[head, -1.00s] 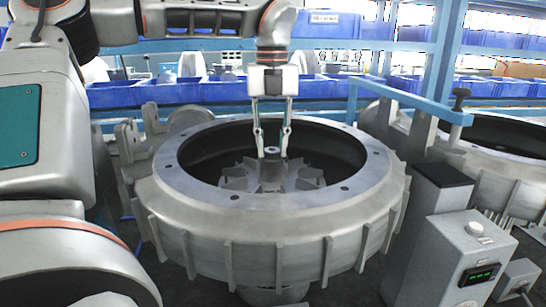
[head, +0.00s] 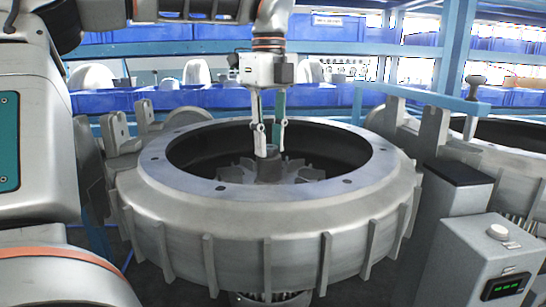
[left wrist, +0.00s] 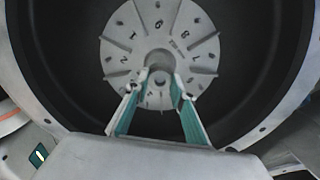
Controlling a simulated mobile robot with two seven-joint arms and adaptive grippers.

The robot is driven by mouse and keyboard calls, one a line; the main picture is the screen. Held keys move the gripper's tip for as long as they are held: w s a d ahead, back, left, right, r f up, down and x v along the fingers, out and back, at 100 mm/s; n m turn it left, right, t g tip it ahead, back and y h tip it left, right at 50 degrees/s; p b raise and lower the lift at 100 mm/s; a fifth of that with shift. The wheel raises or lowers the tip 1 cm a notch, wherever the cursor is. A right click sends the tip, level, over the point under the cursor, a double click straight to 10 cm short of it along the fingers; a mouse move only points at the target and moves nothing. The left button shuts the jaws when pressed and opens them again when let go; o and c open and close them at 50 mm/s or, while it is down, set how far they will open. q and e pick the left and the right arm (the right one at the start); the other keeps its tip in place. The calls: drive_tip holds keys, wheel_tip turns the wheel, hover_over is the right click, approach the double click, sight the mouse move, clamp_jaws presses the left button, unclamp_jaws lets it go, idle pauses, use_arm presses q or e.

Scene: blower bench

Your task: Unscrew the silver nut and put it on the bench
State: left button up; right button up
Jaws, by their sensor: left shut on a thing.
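My left gripper (head: 270,152) reaches straight down into the open top of the large grey blower housing (head: 140,200). Its two fingers are close together over the hub (head: 269,172) of the finned impeller. In the left wrist view the gripper (left wrist: 163,82) has its fingertips on either side of a small grey round piece, the silver nut (left wrist: 160,72), at the middle of the numbered impeller disc (left wrist: 128,47). It is shut on the nut. The fingers partly hide the nut, and I cannot tell whether it is still on the thread. My right gripper is not in view.
A control box (head: 470,255) with a green display and a dark-topped post (head: 455,190) stand at the right. A second housing (head: 520,135) is behind them. Blue shelves with bins (head: 190,97) line the back. The housing's rim surrounds the gripper.

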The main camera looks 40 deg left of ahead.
use_arm(q)
drive_tip(key=shift+f+n+b, duration=0.2)
drive_tip(key=shift+n+b, duration=0.15)
drive_tip(key=shift+n, duration=0.35)
drive_tip(key=shift+w+f+n+b, duration=0.2)
drive_tip(key=shift+f+n+b, duration=0.05)
drive_tip(key=shift+n+b, duration=0.5)
clamp_jaws()
drive_tip(key=shift+r+n, duration=0.1)
drive_tip(key=shift+n, duration=0.65)
drive_tip(key=shift+s+n+b, duration=0.1)
drive_tip(key=shift+n+b, duration=0.2)
drive_tip(key=shift+n, duration=0.3)
drive_tip(key=n+b, duration=0.2)
drive_tip(key=n, duration=0.3)
drive_tip(key=shift+r, duration=0.1)
drive_tip(key=shift+s+r+n, duration=0.1)
drive_tip(key=shift+r+n, duration=0.05)
drive_tip(key=shift+n, duration=0.55)
drive_tip(key=o, duration=0.8)
unclamp_jaws()
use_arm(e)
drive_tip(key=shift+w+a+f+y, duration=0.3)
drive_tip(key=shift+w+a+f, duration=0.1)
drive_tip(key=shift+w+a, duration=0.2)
